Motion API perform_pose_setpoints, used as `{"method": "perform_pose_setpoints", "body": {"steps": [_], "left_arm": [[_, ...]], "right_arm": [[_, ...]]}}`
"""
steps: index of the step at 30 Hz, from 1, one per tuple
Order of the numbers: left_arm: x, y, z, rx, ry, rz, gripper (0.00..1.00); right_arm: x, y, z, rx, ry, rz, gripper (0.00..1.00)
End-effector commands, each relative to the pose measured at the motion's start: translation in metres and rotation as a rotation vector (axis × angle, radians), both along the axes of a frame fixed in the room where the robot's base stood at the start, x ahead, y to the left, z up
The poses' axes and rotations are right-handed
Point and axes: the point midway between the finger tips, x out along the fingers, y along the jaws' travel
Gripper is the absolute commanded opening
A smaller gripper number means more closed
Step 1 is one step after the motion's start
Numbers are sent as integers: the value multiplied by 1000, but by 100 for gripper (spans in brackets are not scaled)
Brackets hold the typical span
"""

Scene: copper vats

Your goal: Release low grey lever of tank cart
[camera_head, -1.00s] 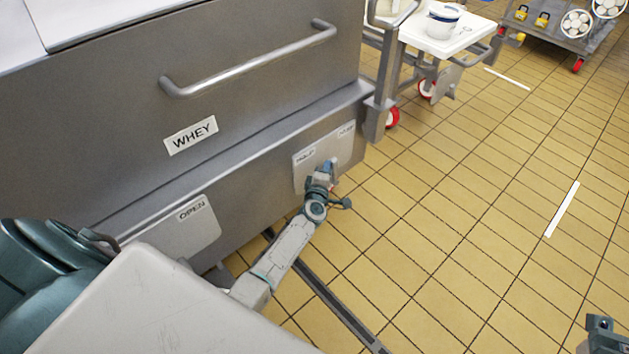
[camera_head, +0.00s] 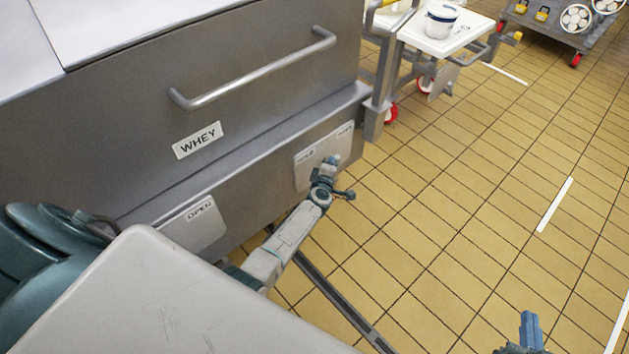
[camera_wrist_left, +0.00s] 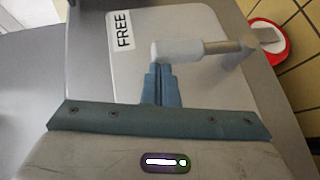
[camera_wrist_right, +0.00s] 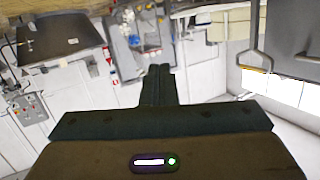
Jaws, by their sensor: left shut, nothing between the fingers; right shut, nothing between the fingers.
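The low grey lever (camera_wrist_left: 195,49) shows in the left wrist view, a pale rounded grip on a metal rod, beside a plate (camera_wrist_left: 92,75) with a FREE label (camera_wrist_left: 123,30). My left gripper (camera_wrist_left: 160,82) is shut and empty, its tips right at the lever's rounded end; whether they touch it I cannot tell. In the head view my left gripper (camera_head: 330,165) is at the light plate (camera_head: 304,178) low on the tank, and it largely hides the lever. My right gripper (camera_head: 530,328) is shut and empty over the floor at lower right; its fingers also show in the right wrist view (camera_wrist_right: 159,80).
The grey WHEY tank (camera_head: 120,130) fills the left, with a long handle (camera_head: 255,75) and an OPEN plate (camera_head: 195,228). A white-topped cart (camera_head: 440,42) with a bucket stands behind. Another cart (camera_head: 550,32) is at the back right. The tiled floor at right is clear.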

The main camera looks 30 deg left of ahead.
Motion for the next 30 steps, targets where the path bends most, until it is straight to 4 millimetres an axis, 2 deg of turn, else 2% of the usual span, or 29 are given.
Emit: {"method": "perform_pose_setpoints", "body": {"steps": [3,10,13,30], "left_arm": [[3,-1,4,6,19,0,0],[8,-3,4,19,60,0,0],[10,-4,5,26,76,0,0],[28,-10,6,26,74,-1,0]], "right_arm": [[-18,3,-26,11,163,12,0],[-60,11,-70,30,443,39,0],[-68,11,-74,23,502,47,0],[-72,5,-68,-41,612,54,0]]}}
